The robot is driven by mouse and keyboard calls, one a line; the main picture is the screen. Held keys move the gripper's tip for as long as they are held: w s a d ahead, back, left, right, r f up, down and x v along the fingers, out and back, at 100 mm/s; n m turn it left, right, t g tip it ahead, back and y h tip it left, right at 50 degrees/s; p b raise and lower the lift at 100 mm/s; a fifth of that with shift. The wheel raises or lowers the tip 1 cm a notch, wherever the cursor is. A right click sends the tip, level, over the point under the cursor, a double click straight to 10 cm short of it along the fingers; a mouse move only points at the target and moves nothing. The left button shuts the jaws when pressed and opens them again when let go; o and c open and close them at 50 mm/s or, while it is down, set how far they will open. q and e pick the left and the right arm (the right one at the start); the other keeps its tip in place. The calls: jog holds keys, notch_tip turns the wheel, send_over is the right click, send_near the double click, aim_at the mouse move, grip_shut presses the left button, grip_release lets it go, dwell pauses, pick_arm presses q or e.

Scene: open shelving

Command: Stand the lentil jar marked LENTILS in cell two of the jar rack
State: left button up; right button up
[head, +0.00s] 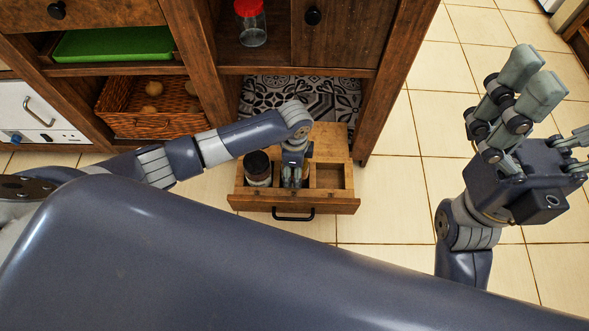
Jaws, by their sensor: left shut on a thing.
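The wooden jar rack (336,206) is a pulled-out, drawer-like box with cells in a row. A jar with a dark top (258,168) stands in its left cell; I cannot read any label on it. My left gripper (292,180) points down into the middle of the rack, right of that jar. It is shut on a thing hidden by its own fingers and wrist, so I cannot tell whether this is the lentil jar. The right cell (329,177) looks empty. My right gripper (543,105) is open and empty, raised at the right, well away from the rack.
A red-lidded clear jar (252,24) stands on the shelf above. A wicker basket (150,106), a green tray (114,43) and a white appliance (38,113) fill the left shelving. Shelf posts flank the rack. The tiled floor at right is clear.

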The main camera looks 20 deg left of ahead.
pick_arm(q)
jog(key=shift+r, duration=0.1)
jog(key=o, duration=1.5)
jog(key=shift+f, duration=0.2)
